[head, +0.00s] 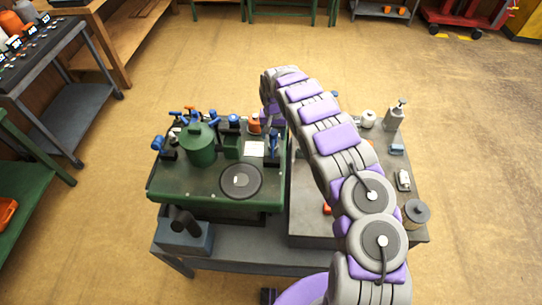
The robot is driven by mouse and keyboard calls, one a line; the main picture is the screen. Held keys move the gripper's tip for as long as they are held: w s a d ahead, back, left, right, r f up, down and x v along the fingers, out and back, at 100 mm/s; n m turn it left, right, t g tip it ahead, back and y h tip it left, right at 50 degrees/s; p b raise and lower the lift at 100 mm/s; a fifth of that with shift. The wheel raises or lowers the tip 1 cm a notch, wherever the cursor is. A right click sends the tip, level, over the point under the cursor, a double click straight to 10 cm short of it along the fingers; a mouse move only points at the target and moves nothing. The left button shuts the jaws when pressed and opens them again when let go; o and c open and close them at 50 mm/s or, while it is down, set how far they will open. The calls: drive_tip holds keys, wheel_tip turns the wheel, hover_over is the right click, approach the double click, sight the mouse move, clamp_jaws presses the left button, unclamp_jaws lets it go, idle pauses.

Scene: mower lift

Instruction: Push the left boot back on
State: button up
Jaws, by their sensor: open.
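A green machine (165,188) with a rounded green tank (199,146) and a dark round disc (241,181) sits on the left half of a grey bench. Several small blue-topped fittings stand along its back and left edge. I cannot tell which of these small parts is the left boot. My arm reaches over the bench and bends down at its far end. My gripper (270,124) is small there, above the back right corner of the green machine, near an orange-red part (254,125). It is open; its fingertips are mostly hidden, and I see nothing held.
A grey plate on the bench's right carries a pump bottle (396,113), a white roll (368,118) and a dark round canister (415,214). A blue-grey box (184,235) stands at the front left. Shelving (65,85) lines the left; open floor surrounds the bench.

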drive_tip(key=shift+d, duration=0.1)
drive_tip(key=shift+r+p, duration=1)
drive_tip(key=shift+r, duration=2.5)
drive_tip(key=s+d+r+m+h+b, duration=0.1)
drive_tip(key=s+d+r+h+b, duration=0.1)
drive_tip(key=s+d+r, duration=1.45)
drive_tip(key=s+r+n+g+y+b, duration=0.1)
drive_tip(key=s+y+b, duration=0.1)
drive_tip(key=s, duration=3.3)
drive_tip(key=shift+a+r+g, duration=0.3)
drive_tip(key=shift+g, duration=0.1)
